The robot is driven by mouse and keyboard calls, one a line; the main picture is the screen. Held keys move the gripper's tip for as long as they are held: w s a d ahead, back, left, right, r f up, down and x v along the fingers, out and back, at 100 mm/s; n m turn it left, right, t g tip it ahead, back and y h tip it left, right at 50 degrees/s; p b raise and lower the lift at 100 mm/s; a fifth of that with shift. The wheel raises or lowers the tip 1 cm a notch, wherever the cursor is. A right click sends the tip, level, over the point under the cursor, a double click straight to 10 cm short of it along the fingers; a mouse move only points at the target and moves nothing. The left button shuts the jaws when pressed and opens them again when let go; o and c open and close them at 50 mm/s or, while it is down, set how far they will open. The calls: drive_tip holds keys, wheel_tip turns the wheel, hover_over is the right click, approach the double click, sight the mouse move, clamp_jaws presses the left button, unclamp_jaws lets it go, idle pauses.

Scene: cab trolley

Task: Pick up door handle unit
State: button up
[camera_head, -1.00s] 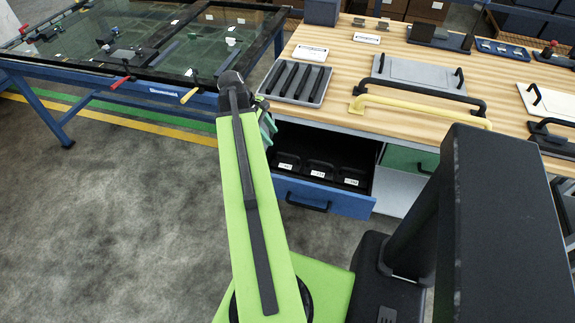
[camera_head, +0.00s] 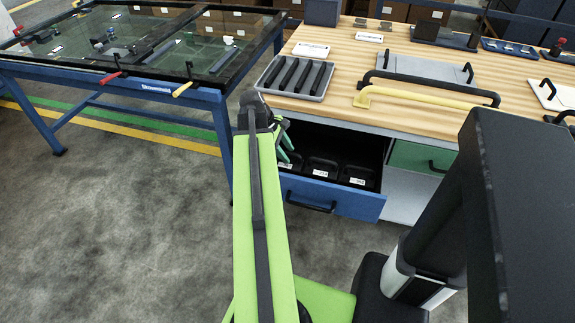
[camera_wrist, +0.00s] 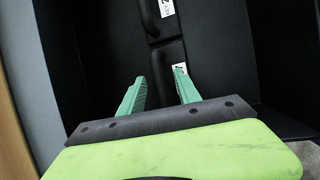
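Several black door handle units with white labels lie in a row in the open blue-fronted drawer (camera_head: 333,199). Two show clearly in the head view: a middle unit (camera_head: 321,165) and a right unit (camera_head: 357,174). A third at the left is partly hidden by my gripper. My gripper (camera_head: 286,150) is at the drawer's left end. In the wrist view my gripper (camera_wrist: 158,90) is open, its two green fingers apart with nothing seen held. One black unit (camera_wrist: 165,60) lies just ahead of and between the fingertips, and another (camera_wrist: 158,22) lies beyond it.
The wooden bench top (camera_head: 335,88) above the drawer carries a grey tray (camera_head: 295,77) of black bars and a yellow handle bar (camera_head: 420,99). A blue-framed glass table (camera_head: 130,90) stands at the left. The floor at front left is clear.

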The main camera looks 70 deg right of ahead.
drive_tip(key=shift+r, duration=0.1)
clamp_jaws()
idle(1.2)
